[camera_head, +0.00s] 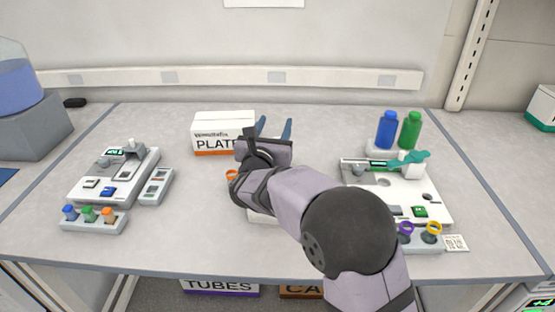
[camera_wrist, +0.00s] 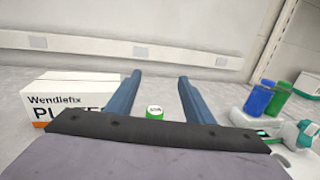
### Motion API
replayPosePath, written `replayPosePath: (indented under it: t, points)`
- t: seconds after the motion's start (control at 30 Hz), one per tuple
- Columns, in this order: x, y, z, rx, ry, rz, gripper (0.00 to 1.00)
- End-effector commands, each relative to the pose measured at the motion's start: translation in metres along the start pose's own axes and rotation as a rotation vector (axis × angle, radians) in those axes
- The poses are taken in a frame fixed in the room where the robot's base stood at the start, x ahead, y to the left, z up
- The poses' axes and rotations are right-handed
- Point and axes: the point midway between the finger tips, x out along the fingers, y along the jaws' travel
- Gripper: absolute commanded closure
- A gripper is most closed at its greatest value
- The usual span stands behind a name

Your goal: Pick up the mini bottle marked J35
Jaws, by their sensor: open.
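My gripper (camera_head: 274,125) is open, its two blue fingers apart, above the middle of the bench. In the wrist view my gripper (camera_wrist: 160,78) shows a small green cap with a white marked top (camera_wrist: 155,112) between its fingers, lower in the picture than the fingertips. The mark is too small to read, so I cannot tell whether it says J35. The cap's body is hidden behind my gripper, and my arm hides that spot in the head view. Nothing is visibly held.
A PLATES box (camera_head: 222,125) stands just left of my gripper. Blue (camera_head: 387,129) and green (camera_head: 410,130) bottles stand back right, near a white device (camera_head: 430,207). Another device (camera_head: 115,175) and a rack of small capped bottles (camera_head: 95,222) are at left.

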Motion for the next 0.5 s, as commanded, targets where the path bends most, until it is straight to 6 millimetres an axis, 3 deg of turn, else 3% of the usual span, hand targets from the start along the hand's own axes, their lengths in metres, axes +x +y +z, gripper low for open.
replayPosePath:
  t: [0.17,0.5]
  points:
    - [0.000,-0.001,-0.019,-0.002,0.005,-0.002,0.53]
    - [0.000,-0.001,-0.080,-0.002,0.007,-0.001,0.53]
